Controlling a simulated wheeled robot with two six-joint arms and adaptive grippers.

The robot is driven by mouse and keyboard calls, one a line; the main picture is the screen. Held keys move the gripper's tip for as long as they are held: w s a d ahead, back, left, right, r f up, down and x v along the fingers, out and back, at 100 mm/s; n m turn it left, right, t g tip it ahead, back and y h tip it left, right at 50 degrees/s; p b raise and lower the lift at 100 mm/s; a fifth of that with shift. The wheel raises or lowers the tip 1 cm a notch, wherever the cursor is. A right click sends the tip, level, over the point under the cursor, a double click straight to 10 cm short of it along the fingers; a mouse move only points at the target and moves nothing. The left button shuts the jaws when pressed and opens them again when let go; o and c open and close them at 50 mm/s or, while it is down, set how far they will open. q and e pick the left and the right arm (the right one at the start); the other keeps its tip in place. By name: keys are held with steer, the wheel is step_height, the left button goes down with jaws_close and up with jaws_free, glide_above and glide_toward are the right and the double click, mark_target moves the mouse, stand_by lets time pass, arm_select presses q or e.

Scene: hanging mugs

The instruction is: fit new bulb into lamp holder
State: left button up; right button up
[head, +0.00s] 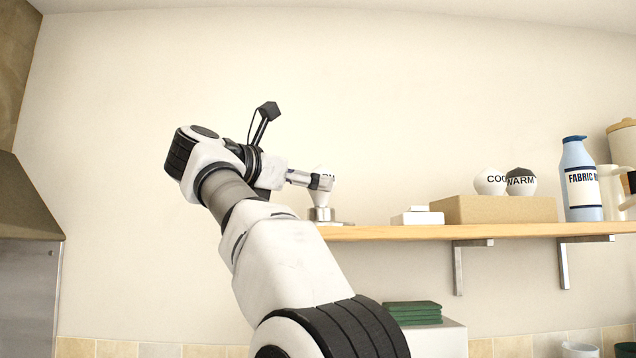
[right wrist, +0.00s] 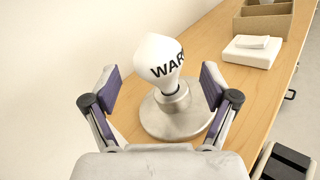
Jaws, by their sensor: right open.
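A white bulb (right wrist: 158,58) lettered "WAR…" stands in the metal lamp holder (right wrist: 153,119), a round silver base with a short socket. The bulb's lower end is inside the socket; how firmly it sits I cannot tell. In the head view the bulb (head: 322,170) is partly behind my right gripper (head: 322,181), above the holder (head: 321,214). In the right wrist view my right gripper (right wrist: 159,86) is open, one purple-padded finger on each side of the bulb, with gaps visible. My left gripper is not in view.
The wooden shelf (head: 440,232) also carries a small white box (head: 417,218), a cardboard box (head: 495,209) with a "COO…" bulb (head: 488,181) and a dark-topped "WARM" bulb (head: 521,182), and a blue bottle (head: 580,180). Green cloths (head: 412,308) lie below.

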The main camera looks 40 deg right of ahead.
steer(key=a, duration=0.8)
steer(key=shift+s+a+r, duration=0.1)
steer(key=shift+s+a, duration=0.05)
steer(key=shift+s, duration=0.25)
steer(key=shift+a, duration=0.1)
